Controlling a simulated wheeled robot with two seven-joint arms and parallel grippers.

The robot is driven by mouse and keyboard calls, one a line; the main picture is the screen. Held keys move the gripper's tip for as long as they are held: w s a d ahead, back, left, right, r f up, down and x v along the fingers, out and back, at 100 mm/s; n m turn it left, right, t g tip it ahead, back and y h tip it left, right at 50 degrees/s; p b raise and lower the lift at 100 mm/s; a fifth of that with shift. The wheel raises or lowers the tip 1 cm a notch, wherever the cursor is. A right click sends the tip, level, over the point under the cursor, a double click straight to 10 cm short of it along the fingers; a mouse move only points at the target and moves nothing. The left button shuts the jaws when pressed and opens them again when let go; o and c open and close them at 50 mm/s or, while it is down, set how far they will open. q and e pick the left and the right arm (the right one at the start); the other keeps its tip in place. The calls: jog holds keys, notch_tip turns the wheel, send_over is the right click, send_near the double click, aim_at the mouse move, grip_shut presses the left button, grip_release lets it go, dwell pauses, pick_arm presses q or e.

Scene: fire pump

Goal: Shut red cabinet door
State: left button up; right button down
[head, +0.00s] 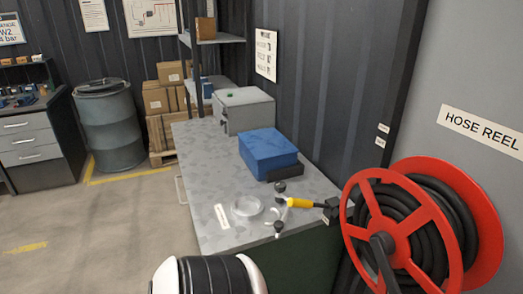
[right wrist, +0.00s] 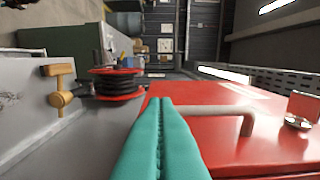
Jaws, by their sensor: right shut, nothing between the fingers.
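A red cabinet door (right wrist: 210,95) fills the lower right of the right wrist view, with a pale grey bar handle (right wrist: 225,112) on it. My right gripper (right wrist: 160,101), with teal fingers, is shut and empty. Its fingertips overlap the door's left edge in the picture, beside the left end of the handle. I cannot tell whether they touch the door or the handle. How far the door stands open is not clear. The cabinet is not in the head view. My left gripper is not in view.
The red hose reel (head: 408,215) is on the right in the head view and at centre left in the right wrist view (right wrist: 118,82). A brass valve (right wrist: 60,90) is left of it. A workbench (head: 200,160) holds a blue box (head: 268,150). Floor at left is clear.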

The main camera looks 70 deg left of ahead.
dwell(0.4)
notch_tip(320, 180, up, 10)
jog(key=b, duration=0.1)
dwell(0.5)
